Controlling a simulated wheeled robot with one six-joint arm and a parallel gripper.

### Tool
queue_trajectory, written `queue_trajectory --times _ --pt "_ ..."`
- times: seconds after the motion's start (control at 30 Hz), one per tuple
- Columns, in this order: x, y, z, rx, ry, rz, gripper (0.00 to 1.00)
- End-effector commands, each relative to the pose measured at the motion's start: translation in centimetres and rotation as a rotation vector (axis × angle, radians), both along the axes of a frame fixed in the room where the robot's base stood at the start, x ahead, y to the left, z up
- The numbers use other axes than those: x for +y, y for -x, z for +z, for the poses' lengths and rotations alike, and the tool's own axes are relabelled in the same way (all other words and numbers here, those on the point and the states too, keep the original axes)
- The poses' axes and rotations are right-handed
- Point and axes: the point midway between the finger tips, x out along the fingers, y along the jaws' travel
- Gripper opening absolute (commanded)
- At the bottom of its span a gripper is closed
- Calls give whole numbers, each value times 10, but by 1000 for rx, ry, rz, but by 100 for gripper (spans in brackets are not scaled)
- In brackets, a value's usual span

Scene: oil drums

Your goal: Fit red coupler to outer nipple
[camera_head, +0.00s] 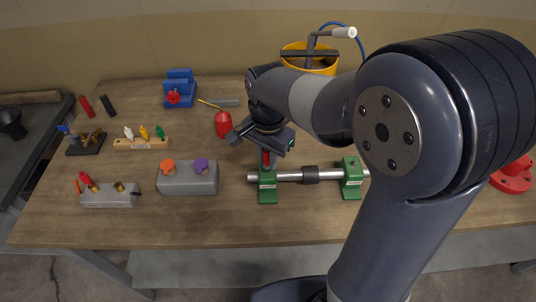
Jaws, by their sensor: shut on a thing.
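My gripper (266,142) is near the middle of the bench, pointing down over the left green stand (267,190). It is shut on a small red piece (266,158), which looks like the red coupler. Its upper part is hidden by the jaws. I cannot tell whether it touches the stand or the steel rod. A grey block (108,196) at the left front carries upright brass nipples, one (119,187) towards its right and one (93,187) towards its left. A small red part (85,177) leans by the left one. Which nipple is the outer one is unclear.
A steel rod (290,177) with a dark collar spans two green stands. A grey block with orange and purple knobs (188,180), a red oil can (222,124), a blue vise-like piece (179,90) and a wooden rack (142,144) stand around.

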Motion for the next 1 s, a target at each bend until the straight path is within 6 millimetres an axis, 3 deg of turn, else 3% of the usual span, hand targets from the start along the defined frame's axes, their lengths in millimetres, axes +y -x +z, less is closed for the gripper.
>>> queue_trajectory --times 0.57,0.6,0.9,1.0 --pt "0 0 -9 0 0 0 0" --pt "0 0 -8 0 0 0 20" --pt "0 0 -8 0 0 0 45" --pt "0 0 -8 0 0 0 45"
